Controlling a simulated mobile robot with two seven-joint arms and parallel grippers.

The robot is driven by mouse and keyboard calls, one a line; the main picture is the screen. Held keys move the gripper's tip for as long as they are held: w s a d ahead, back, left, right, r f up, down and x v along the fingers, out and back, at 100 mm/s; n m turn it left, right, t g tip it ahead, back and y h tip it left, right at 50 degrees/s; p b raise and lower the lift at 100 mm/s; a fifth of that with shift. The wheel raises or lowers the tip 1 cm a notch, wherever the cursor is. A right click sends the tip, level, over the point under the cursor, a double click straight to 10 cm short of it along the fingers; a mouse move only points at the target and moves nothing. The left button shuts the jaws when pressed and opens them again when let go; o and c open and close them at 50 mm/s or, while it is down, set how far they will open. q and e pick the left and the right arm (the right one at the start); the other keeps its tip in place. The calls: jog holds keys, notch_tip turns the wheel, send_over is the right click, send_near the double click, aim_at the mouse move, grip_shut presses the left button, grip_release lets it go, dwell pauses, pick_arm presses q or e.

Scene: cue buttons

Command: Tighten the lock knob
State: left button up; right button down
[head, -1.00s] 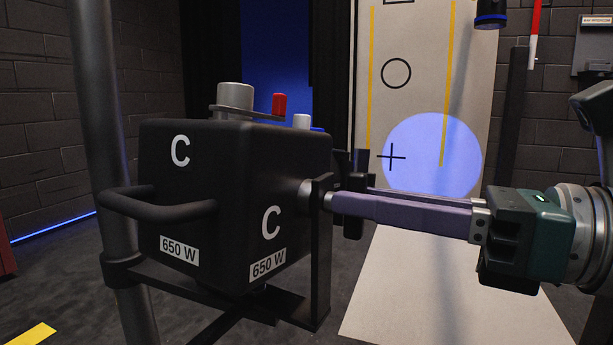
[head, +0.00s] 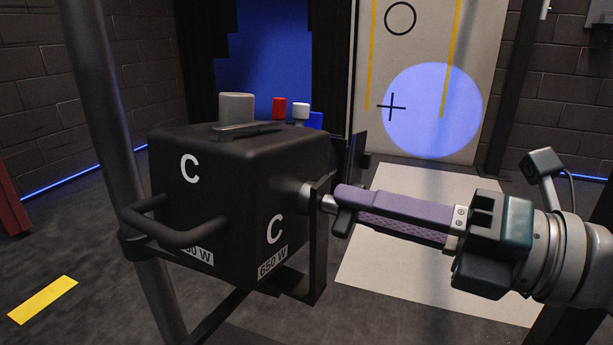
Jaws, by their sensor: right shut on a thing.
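A black lamp head (head: 222,205) marked C and 650 W hangs in a dark yoke (head: 318,245) in the middle left. The lock knob (head: 342,222) is a small dark piece on a silver shaft at the yoke's right side. My right gripper (head: 343,203) comes in from the right with purple fingers and is shut on the lock knob. The fingertips hide much of the knob, and its dark end shows below them. My left gripper is not in view.
A grey pole (head: 118,150) stands left of the lamp, with a handle (head: 170,232) on the lamp's front. A blue-white light spot (head: 435,110) falls on a pale panel behind. A yellow strip (head: 42,299) lies on the floor.

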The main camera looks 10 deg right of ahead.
jog(key=shift+f+m+p, duration=0.1)
jog(key=shift+m+p, duration=1.55)
jog(key=shift+m, duration=1.25)
jog(key=c, duration=0.9)
grip_release()
jog(key=shift+d, duration=0.1)
jog(key=p+v, duration=0.2)
jog(key=v, duration=0.7)
jog(key=shift+s+d, duration=0.3)
